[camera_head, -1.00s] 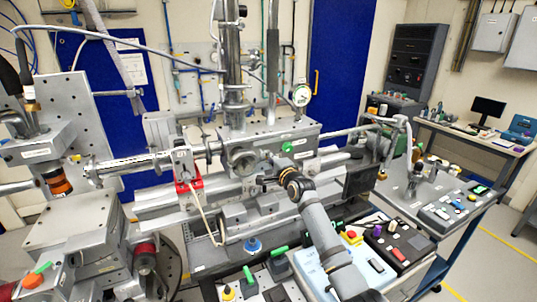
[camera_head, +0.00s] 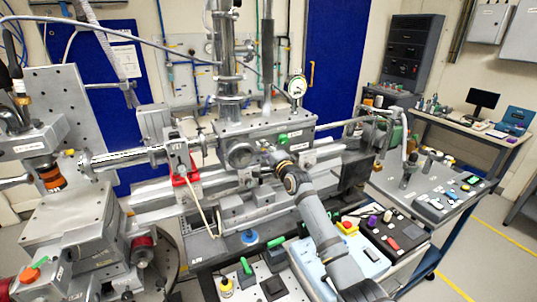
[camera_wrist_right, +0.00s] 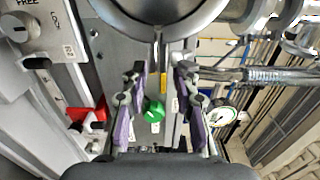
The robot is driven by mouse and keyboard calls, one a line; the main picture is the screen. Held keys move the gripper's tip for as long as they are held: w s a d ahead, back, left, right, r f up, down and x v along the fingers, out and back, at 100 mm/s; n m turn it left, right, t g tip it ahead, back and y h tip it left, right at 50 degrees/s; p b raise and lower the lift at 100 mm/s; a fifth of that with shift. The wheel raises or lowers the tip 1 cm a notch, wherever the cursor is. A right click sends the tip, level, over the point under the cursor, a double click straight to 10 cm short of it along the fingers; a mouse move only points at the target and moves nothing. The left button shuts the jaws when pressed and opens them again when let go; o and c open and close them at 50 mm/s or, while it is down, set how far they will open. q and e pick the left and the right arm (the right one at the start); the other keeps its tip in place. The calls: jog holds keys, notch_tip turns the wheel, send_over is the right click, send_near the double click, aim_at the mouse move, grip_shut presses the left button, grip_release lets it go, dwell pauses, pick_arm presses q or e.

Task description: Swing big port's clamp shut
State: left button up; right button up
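The big port (camera_head: 240,155) is a round metal flange on the front of the grey chamber block, mid-view. In the right wrist view its large round rim (camera_wrist_right: 160,22) fills the top, with a thin grey upright part and a yellow tag (camera_wrist_right: 163,80) below it. I cannot tell whether this part is the clamp. My right gripper (camera_head: 266,156) is just right of the port. In the wrist view its purple-padded fingers (camera_wrist_right: 160,80) are spread apart, with nothing visibly gripped. The clamp's position is unclear. My left gripper is not in view.
A green knob (camera_wrist_right: 153,110) shows behind the fingers. A red-based bracket (camera_head: 179,160) and a tube stand left of the port. A dial gauge (camera_head: 297,86) is above right. Rails run below the port. A trolley with control boxes (camera_head: 395,232) stands at the right.

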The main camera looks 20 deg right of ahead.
jog(key=s, duration=1.1)
jog(key=shift+s+d, duration=0.2)
jog(key=shift+s, duration=0.1)
jog(key=shift+f, duration=0.15)
